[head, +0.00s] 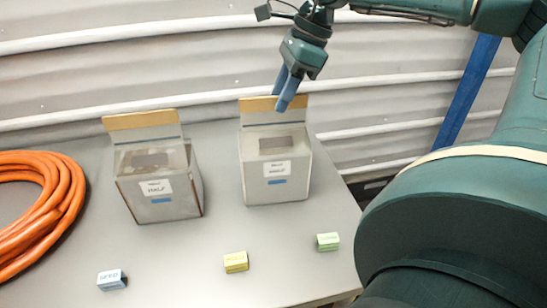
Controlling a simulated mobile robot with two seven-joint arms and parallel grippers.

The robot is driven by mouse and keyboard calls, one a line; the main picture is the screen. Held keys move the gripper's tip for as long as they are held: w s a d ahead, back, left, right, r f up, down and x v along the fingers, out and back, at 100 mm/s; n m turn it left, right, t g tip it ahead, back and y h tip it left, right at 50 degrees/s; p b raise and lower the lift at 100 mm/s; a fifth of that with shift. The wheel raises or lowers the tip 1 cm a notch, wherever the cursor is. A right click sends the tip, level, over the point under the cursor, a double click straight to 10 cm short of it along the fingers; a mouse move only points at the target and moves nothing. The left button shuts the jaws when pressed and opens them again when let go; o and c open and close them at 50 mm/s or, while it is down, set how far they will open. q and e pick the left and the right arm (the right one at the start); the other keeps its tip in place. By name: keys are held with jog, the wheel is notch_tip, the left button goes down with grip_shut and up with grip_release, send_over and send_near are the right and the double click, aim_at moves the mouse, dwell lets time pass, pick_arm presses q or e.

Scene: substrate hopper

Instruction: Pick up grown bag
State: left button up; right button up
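I cannot make out anything that is clearly a grown bag. Two grey boxes with raised tan-topped back flaps stand on the table: a left box (158,190) and a right box (277,180). Each has a white label and a blue strip on its front; the left label seems to read "HALF". Small labelled blocks lie in front: blue (112,280), yellow (236,262) and green (328,241). Contact and finger gap are unclear. My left gripper is out of view.
A coil of orange hose (62,205) lies at the table's left. The grey table (180,255) is clear between the boxes and the blocks. A corrugated wall (60,80) stands behind, and a blue post (466,92) at the right. My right arm covers the right side.

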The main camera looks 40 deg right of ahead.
aim_at(273, 128)
jog(key=x, duration=0.2)
jog(key=p+x, duration=0.1)
jog(key=x, duration=0.1)
jog(key=shift+w+d+f, duration=0.1)
jog(key=shift+w+f, duration=0.1)
jog(key=shift+f, duration=0.15)
jog(key=shift+f+b, duration=0.2)
jog(key=shift+b, duration=0.2)
jog(key=shift+c, duration=0.2)
grip_shut()
dwell(0.3)
jog(key=shift+w+r, duration=0.1)
jog(key=shift+r, duration=0.1)
